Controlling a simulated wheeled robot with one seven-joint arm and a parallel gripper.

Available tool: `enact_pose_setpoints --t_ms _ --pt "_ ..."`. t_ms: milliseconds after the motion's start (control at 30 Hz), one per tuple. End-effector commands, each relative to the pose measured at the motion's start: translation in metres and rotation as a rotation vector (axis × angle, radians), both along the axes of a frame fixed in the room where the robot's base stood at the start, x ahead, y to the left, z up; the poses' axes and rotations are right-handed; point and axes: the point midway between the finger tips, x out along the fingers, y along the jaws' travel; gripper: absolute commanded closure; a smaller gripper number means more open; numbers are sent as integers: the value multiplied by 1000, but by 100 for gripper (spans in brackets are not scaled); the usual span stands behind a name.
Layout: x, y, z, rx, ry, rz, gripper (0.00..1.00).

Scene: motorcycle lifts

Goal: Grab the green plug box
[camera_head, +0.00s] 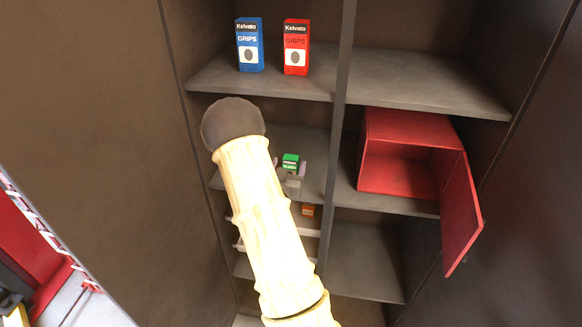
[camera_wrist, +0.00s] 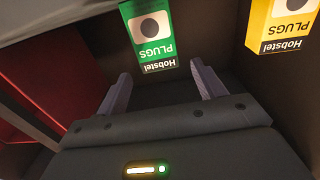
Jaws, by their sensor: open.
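The green plug box (camera_head: 290,158) stands on the middle-left shelf (camera_head: 318,143) in the head view, partly hidden by my gripper.
A yellow Hobstel plug box (camera_wrist: 285,22) stands to the right in the wrist view. Blue (camera_head: 250,45) and red (camera_head: 296,47) Kelvato grips boxes stand on the shelf above. A red open-doored box (camera_head: 402,172) is right of the divider (camera_head: 341,90). An orange box (camera_head: 308,210) is below.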

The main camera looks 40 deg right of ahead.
Motion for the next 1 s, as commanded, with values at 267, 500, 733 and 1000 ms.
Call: enact_pose_setpoints --t_ms 267,500,733,1000 --pt "23 -29 -1 -1 -1 2 31" --pt "29 -35 -4 -1 1 4 31" --pt "28 -35 -4 -1 1 4 31" --pt "28 -35 -4 -1 1 4 51"
